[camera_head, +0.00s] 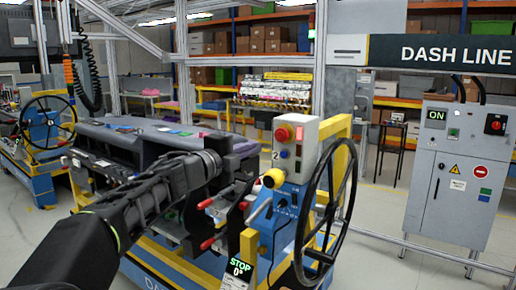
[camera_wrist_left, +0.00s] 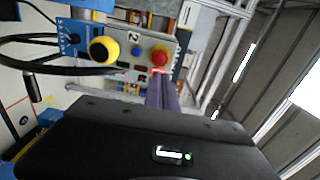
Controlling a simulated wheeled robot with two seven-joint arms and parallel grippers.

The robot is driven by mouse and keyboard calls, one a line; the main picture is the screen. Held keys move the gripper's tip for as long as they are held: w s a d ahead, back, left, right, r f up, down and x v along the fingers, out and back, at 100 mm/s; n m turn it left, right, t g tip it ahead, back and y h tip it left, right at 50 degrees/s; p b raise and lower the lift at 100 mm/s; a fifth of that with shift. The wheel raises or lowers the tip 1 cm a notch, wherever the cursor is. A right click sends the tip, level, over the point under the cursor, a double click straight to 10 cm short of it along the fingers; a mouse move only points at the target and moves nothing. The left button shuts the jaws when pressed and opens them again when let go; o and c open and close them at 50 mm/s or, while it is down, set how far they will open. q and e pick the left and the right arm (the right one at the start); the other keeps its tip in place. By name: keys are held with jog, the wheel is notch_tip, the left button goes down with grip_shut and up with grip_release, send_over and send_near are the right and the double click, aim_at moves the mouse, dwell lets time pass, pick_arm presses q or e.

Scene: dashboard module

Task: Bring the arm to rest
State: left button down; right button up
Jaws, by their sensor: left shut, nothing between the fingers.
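My left arm comes in from the lower left in the head view. Its left gripper (camera_head: 248,150) is at the dashboard module's near end, left of the grey control box (camera_head: 309,152). In the left wrist view the left gripper's fingers (camera_wrist_left: 162,80) are together, with nothing between them, and point toward the box. The box carries a red button (camera_head: 283,134), also in the wrist view (camera_wrist_left: 159,56). Whether the fingers touch the box is unclear. My right gripper is not in view.
The dark dashboard module (camera_head: 130,140) lies behind my arm. A large black handwheel (camera_head: 325,215) stands right of the box, near a sign reading STOP 0° (camera_head: 240,268). A grey cabinet (camera_head: 455,175) showing ON is at the right.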

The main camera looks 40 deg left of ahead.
pick_arm(q)
jog(key=shift+s, duration=0.65)
